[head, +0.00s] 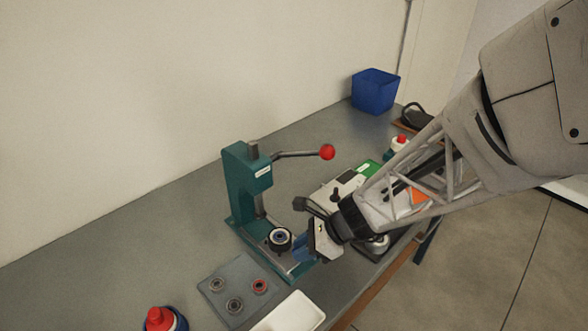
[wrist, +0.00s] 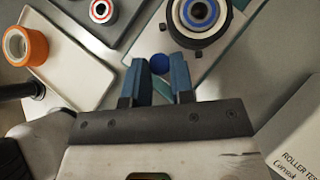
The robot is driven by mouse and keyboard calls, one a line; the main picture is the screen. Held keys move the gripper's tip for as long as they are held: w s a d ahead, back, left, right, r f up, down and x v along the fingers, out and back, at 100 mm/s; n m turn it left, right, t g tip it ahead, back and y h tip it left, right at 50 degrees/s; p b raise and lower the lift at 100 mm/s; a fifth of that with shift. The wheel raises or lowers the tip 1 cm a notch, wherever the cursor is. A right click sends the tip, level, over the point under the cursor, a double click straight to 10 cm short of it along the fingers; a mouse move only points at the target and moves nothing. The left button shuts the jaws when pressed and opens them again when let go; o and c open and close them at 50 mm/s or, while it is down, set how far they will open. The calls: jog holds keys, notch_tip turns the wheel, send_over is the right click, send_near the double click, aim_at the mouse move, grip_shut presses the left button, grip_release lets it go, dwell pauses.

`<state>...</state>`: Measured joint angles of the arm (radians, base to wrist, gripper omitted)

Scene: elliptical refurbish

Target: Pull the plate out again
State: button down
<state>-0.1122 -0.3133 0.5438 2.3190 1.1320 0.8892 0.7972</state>
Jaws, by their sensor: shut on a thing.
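The teal press (head: 245,185) stands on the bench, with its red-balled lever (head: 327,152) reaching out to the right. The pale metal plate (wrist: 150,42) lies at the press base and bears a dark round holder (wrist: 200,38) with a blue-ringed bearing (wrist: 199,10) in it. The holder also shows in the head view (head: 279,239), at the foot of the press. My gripper (wrist: 160,62) is at the plate's near end, its blue fingers shut on a round blue knob (wrist: 160,64). My gripper (head: 300,248) partly hides the plate's front end in the head view.
A grey mat (head: 215,302) with several rings lies left of my gripper, and a white tray (head: 290,315) is in front. An orange roll (wrist: 25,46) sits on the tray. A roller tester (wrist: 298,135) stands close on the right. A red-capped bottle (head: 160,319) is at front left.

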jog(key=shift+s+d, duration=1.25)
jog(key=shift+d, duration=0.05)
jog(key=c, duration=1)
grip_release()
jog(key=shift+s, duration=0.1)
jog(key=shift+r, duration=0.1)
jog(key=v, duration=0.7)
jog(key=shift+d+r, duration=0.2)
jog(key=shift+d, duration=0.1)
